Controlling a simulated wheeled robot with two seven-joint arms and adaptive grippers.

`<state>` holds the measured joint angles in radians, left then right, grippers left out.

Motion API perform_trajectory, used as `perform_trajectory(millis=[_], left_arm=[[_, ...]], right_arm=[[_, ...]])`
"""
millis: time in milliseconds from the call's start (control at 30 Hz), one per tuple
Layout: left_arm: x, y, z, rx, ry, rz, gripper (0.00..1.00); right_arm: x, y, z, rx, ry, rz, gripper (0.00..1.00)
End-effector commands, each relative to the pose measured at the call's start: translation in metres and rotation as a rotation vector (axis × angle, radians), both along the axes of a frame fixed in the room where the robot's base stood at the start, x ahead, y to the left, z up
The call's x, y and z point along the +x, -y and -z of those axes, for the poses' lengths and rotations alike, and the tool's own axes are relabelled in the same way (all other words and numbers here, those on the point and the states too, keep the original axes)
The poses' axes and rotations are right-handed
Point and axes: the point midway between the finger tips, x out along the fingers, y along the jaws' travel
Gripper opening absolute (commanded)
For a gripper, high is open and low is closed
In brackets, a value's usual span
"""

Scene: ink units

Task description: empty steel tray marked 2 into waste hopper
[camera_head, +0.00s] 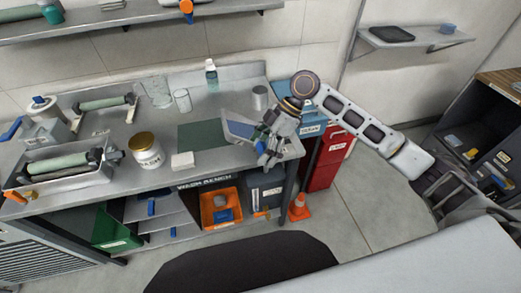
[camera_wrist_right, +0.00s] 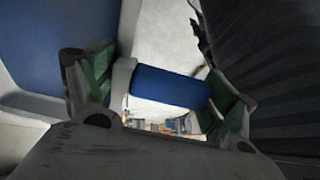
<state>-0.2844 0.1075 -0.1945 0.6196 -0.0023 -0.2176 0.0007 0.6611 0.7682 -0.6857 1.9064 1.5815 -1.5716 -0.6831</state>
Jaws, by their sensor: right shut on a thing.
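My right gripper (camera_head: 266,147) is over the right end of the steel bench, tilted downward. It is shut on the blue grip of a steel tray (camera_head: 238,129) with a bluish inner face, which hangs tilted at the gripper's left. In the right wrist view the blue grip (camera_wrist_right: 170,87) lies between the green finger pads, and a blue panel of the tray (camera_wrist_right: 55,45) fills the left. The tray's number and contents cannot be made out. A red bin (camera_head: 328,160) and a blue-topped bin (camera_head: 309,130) stand beyond the bench end; which is the waste hopper is unclear. My left gripper is out of view.
The floor at right is clear.

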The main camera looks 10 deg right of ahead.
Motion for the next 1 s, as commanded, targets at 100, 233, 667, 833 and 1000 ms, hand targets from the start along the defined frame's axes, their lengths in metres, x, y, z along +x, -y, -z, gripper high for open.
perform_trajectory(millis=[100,233,667,833,1000], left_arm=[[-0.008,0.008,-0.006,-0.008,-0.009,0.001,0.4],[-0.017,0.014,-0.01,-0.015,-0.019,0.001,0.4],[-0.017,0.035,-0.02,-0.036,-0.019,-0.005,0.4],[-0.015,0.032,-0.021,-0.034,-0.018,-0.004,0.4],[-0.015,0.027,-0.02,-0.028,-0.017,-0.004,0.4]], right_arm=[[0.001,0.003,-0.005,0.03,-0.009,0.003,0.61],[0.002,0.008,-0.009,0.072,-0.024,0.002,0.61],[0.008,0.025,-0.023,0.222,-0.07,0.003,0.61],[0.01,0.031,-0.028,0.284,-0.089,0.002,0.61],[0.013,0.039,-0.032,0.341,-0.105,0.002,0.61]])
